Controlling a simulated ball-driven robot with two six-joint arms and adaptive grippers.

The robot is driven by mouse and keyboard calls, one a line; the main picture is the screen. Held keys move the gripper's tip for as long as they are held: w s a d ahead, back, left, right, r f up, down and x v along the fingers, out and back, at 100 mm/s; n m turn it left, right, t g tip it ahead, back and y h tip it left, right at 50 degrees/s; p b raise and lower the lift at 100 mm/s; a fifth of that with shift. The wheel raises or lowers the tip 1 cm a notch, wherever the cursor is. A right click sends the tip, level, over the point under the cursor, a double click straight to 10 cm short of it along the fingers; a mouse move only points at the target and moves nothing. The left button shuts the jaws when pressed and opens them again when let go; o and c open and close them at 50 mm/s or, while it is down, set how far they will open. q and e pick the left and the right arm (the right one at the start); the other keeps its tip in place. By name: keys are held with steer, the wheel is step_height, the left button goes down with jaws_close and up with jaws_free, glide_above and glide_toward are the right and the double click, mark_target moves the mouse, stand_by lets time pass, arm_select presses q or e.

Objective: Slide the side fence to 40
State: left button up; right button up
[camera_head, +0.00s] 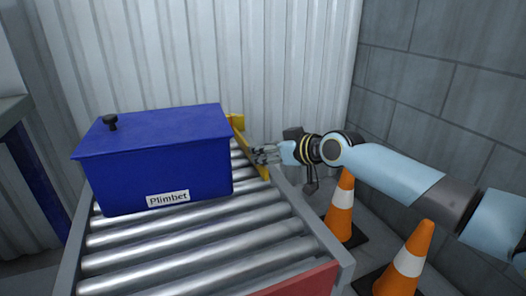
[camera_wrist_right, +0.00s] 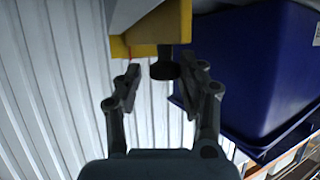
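The yellow side fence (camera_head: 240,138) stands along the right side of the roller table, beside the blue box. In the right wrist view the yellow fence part (camera_wrist_right: 178,22) shows at the top, with a dark knob (camera_wrist_right: 162,68) below it and a thin red mark at its left. My right gripper (camera_head: 259,155) is at the table's right edge, close to the fence. In the wrist view its fingers (camera_wrist_right: 160,86) are apart, with the knob between and just beyond the tips; I see no clear contact. No scale numbers are readable. My left gripper is out of view.
A blue lidded box (camera_head: 155,165) labelled Plimbet sits on the metal rollers (camera_head: 200,245), near the fence. A red bar (camera_head: 302,282) crosses the table's front end. Traffic cones (camera_head: 340,207) stand on the floor at the right, below my right arm. A grey block wall is beyond.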

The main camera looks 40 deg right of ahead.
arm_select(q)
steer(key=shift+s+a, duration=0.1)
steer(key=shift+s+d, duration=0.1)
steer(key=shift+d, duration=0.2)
arm_select(e)
steer(key=v, duration=1.2)
stand_by(0.4)
